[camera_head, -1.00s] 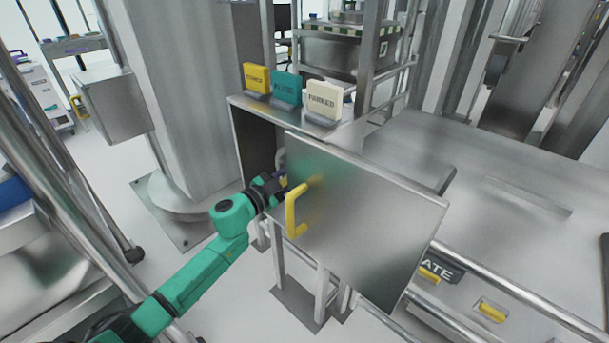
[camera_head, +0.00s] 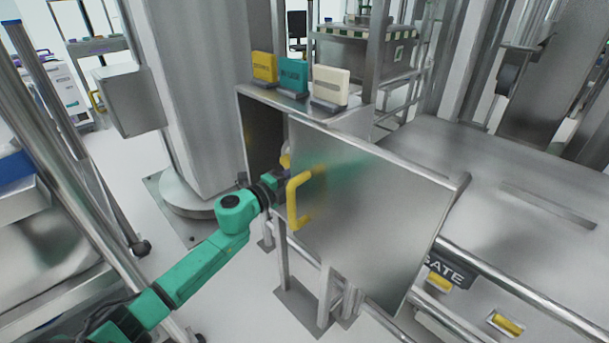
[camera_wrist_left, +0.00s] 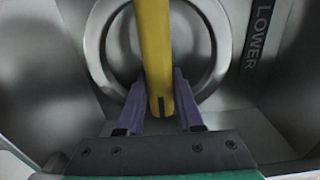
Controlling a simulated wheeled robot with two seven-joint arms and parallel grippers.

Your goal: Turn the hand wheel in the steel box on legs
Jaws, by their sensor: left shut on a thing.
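The steel box on legs (camera_head: 351,122) stands in the middle of the head view, its door (camera_head: 375,200) swung open with a yellow handle (camera_head: 293,203). The hand wheel (camera_wrist_left: 97,45) is inside; in the wrist view it is a steel ring with a yellow bar (camera_wrist_left: 154,45) across it. My left gripper (camera_wrist_left: 160,85) has its purple fingers on both sides of the bar's lower end and is shut on it. In the head view my left gripper is at the box opening, mostly hidden by the door and handle. My right gripper is not in view.
A "LOWER" label (camera_wrist_left: 257,35) is right of the wheel. Yellow, teal (camera_head: 293,75) and white blocks stand on the box. A steel column (camera_head: 190,100) stands left of the box. A steel table (camera_head: 480,190) with rails lies right of the door.

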